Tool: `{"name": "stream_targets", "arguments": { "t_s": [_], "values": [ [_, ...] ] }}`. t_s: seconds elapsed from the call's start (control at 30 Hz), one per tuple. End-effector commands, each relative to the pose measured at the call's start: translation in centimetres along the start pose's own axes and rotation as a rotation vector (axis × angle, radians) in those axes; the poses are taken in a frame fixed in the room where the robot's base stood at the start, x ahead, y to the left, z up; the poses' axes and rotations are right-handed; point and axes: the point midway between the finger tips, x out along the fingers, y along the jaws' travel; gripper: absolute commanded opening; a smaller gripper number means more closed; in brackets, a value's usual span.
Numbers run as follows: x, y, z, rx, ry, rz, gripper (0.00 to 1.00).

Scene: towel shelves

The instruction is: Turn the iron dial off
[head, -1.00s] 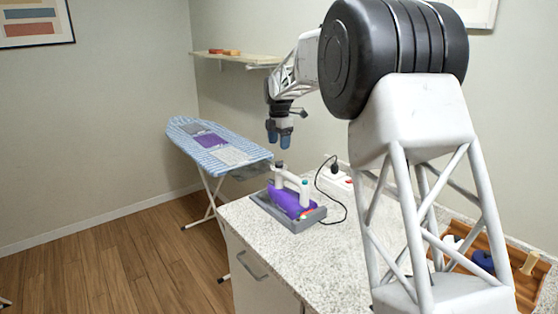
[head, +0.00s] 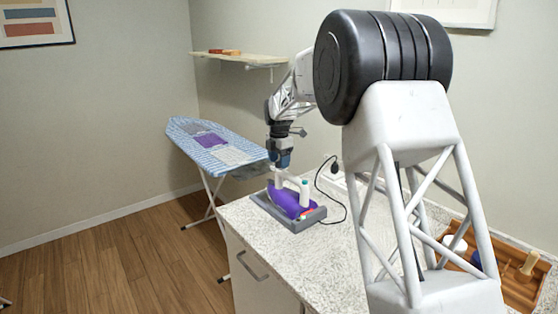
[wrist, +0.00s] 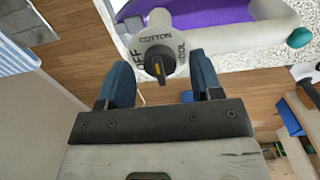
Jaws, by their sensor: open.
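The purple and white iron (head: 284,199) rests in a grey tray (head: 295,225) on the speckled counter. Its dial (wrist: 158,60) shows in the wrist view as a light disc with a dark knob. OFF is at the disc's left, COTTON at the top and WOOL at the right. A yellow mark on the knob points toward the bottom of the wrist view. My gripper (wrist: 160,74) is open, with one blue finger on each side of the knob and a gap on both sides. In the head view my gripper (head: 279,160) is above the iron's back end and hides the dial.
A black cord (head: 322,185) loops from the iron's side to the wall. An ironing board (head: 215,148) with cloths stands behind the counter (head: 300,262). A shelf (head: 245,59) is on the back wall. A wooden tray (head: 520,285) with items lies at the right. The counter's front is clear.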

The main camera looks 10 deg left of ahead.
Motion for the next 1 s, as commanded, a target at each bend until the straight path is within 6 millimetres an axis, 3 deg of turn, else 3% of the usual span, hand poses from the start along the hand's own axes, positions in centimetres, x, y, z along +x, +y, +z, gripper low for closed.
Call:
{"name": "stream_targets", "arguments": {
  "t_s": [0.1,0.4,0.77,1.0],
  "values": [
    [-0.01,0.00,0.00,0.000,0.000,0.000,0.56],
    [-0.03,0.00,0.00,0.000,0.000,0.000,0.11],
    [-0.06,0.01,0.00,0.037,0.000,0.001,0.09],
    [-0.05,-0.01,-0.01,0.148,0.000,0.000,0.09]
  ]
}}
